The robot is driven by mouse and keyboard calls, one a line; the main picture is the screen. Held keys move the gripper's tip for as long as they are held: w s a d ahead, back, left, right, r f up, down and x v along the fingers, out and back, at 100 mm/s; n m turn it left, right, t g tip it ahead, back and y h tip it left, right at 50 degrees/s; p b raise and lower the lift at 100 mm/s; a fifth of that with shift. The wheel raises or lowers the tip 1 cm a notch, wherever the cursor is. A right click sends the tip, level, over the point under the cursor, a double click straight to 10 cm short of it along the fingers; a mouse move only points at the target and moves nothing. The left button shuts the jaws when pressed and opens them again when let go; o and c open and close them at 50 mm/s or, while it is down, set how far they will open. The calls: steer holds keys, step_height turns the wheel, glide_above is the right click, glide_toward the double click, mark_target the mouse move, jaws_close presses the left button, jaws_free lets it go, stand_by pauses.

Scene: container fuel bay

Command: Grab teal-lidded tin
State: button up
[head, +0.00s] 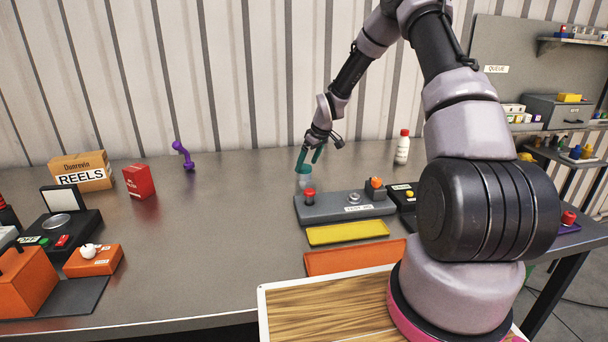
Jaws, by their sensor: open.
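My gripper (311,163) hangs above the back middle of the grey table, pointing down, with teal fingers spread open. A small pale tin (304,182) stands upright on the table right under the fingertips, behind the grey control box. Teal shows at its top, but I cannot clearly tell the lid from the teal fingers at this size. I cannot tell whether the fingers touch it or lie on either side of it.
A grey control box (340,209) with a red button stands just in front of the tin. A white bottle with a red cap (402,148) stands to the right. A purple dumbbell-like object (184,155) and red box (139,181) stand left. The table's left-middle is clear.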

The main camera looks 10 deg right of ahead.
mark_target(304, 168)
steer(key=x, duration=0.4)
steer(key=shift+s+a, duration=0.1)
steer(key=shift+s, duration=0.05)
steer(key=c, duration=1.5)
